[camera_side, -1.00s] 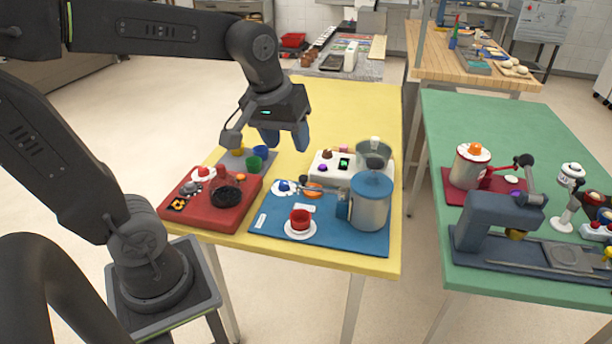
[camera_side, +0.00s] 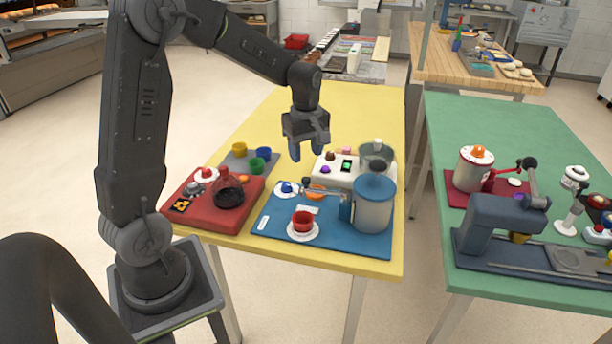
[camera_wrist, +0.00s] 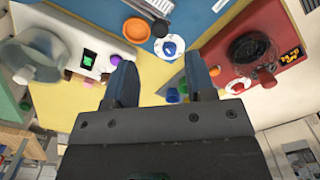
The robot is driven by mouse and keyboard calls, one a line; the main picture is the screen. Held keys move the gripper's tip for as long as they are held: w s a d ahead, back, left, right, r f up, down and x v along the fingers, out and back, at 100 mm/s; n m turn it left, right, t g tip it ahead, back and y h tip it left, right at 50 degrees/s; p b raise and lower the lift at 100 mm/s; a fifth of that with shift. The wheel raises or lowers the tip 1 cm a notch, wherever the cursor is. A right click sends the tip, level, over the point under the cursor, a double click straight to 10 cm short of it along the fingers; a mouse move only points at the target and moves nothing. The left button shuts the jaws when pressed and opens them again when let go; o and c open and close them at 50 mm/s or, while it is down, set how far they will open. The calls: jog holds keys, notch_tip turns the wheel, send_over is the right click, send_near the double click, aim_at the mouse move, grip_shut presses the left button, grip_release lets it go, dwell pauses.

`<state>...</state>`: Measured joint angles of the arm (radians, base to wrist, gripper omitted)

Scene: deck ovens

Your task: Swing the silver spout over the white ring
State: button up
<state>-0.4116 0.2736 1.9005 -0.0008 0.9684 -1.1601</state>
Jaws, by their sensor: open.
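The silver spout (camera_side: 326,192) reaches left from the silver pot with a blue lid (camera_side: 375,200) on the blue mat. A black knob (camera_side: 306,184) is at its free end; the spout also shows in the wrist view (camera_wrist: 143,7). A white ring (camera_side: 294,235) lies under a red cup (camera_side: 303,220) at the mat's front. Another white disc (camera_side: 279,186) surrounds a blue knob left of the spout's end; I cannot tell which is the task's ring. My gripper (camera_side: 308,145) is open and empty, pointing down above and behind the spout's end. Its fingers (camera_wrist: 160,75) show in the wrist view.
A red box (camera_side: 222,215) with a dark round bowl stands left of the mat. A white box (camera_side: 336,165) with buttons and a glass bowl stands behind the pot. Small coloured cups (camera_side: 257,165) stand at the left back. The yellow table's back (camera_side: 350,110) is clear.

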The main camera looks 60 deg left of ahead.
aim_at(306, 178)
notch_tip(306, 178, down, 8)
jog(key=shift+r, duration=0.25)
jog(key=shift+c, duration=0.2)
grip_shut()
dwell(0.4)
